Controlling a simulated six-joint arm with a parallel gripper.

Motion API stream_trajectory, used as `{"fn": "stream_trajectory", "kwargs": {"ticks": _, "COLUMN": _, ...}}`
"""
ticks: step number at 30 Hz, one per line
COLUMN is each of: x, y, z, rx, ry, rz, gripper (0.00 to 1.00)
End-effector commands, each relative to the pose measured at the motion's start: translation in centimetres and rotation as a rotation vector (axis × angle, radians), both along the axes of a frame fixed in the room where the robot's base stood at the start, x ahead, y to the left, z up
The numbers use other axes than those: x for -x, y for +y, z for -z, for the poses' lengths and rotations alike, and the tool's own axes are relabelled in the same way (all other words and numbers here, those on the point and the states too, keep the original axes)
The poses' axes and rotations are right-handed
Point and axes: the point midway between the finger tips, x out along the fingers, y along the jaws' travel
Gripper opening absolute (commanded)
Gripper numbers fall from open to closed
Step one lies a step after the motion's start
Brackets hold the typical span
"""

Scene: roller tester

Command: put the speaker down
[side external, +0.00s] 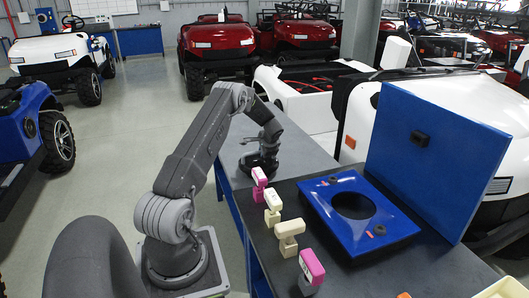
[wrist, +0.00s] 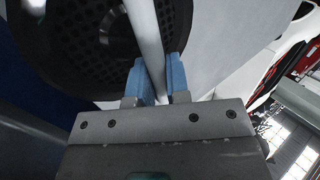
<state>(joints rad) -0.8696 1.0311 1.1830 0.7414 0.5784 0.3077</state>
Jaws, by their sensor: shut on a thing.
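The speaker (wrist: 72,45) fills the upper left of the wrist view as a black round body with a perforated grille. A pale grey bar crosses it, and the blue finger pads of my gripper (wrist: 160,78) are shut on this bar. In the side external view, my gripper (side external: 260,148) is at the end of the arm, over the grey bench top, with the dark speaker (side external: 259,165) under it. The speaker is small there, and I cannot tell whether it touches the bench. A blue panel (side external: 319,191) with a round hole lies on the dark bench to the right.
Several pink and cream blocks (side external: 288,230) stand in a row on the dark bench top (side external: 262,236), between the arm and the blue panel. A tall blue board (side external: 430,150) stands upright behind the panel. Vehicles (side external: 217,45) are parked around the bench. The grey bench top (side external: 300,150) has clear room.

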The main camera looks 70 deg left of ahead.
Motion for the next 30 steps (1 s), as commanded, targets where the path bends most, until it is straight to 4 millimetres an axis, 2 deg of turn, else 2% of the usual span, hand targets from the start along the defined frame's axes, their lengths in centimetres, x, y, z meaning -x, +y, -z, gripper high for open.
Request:
{"fn": "stream_trajectory", "kwargs": {"ticks": 3, "x": 0.0, "y": 0.1, "z": 0.2, "rx": -0.002, "ry": -0.001, "rz": 0.001, "gripper": 0.0}}
{"fn": "stream_trajectory", "kwargs": {"ticks": 4, "x": 0.0, "y": 0.0, "z": 0.3, "rx": 0.0, "ry": 0.0, "rz": 0.0, "gripper": 0.19}}
{"fn": "stream_trajectory", "kwargs": {"ticks": 11, "x": 0.0, "y": 0.0, "z": 0.2, "rx": 0.0, "ry": 0.0, "rz": 0.0, "gripper": 0.41}}
{"fn": "stream_trajectory", "kwargs": {"ticks": 20, "x": 0.0, "y": 0.0, "z": -0.1, "rx": -0.001, "ry": 0.0, "rz": 0.0, "gripper": 0.42}}
{"fn": "stream_trajectory", "kwargs": {"ticks": 26, "x": -0.1, "y": -1.5, "z": -2.4, "rx": -0.002, "ry": -0.002, "rz": 0.003, "gripper": 0.42}}
{"fn": "stream_trajectory", "kwargs": {"ticks": 30, "x": -0.1, "y": -3.2, "z": -4.9, "rx": -0.002, "ry": -0.001, "rz": 0.002, "gripper": 0.42}}
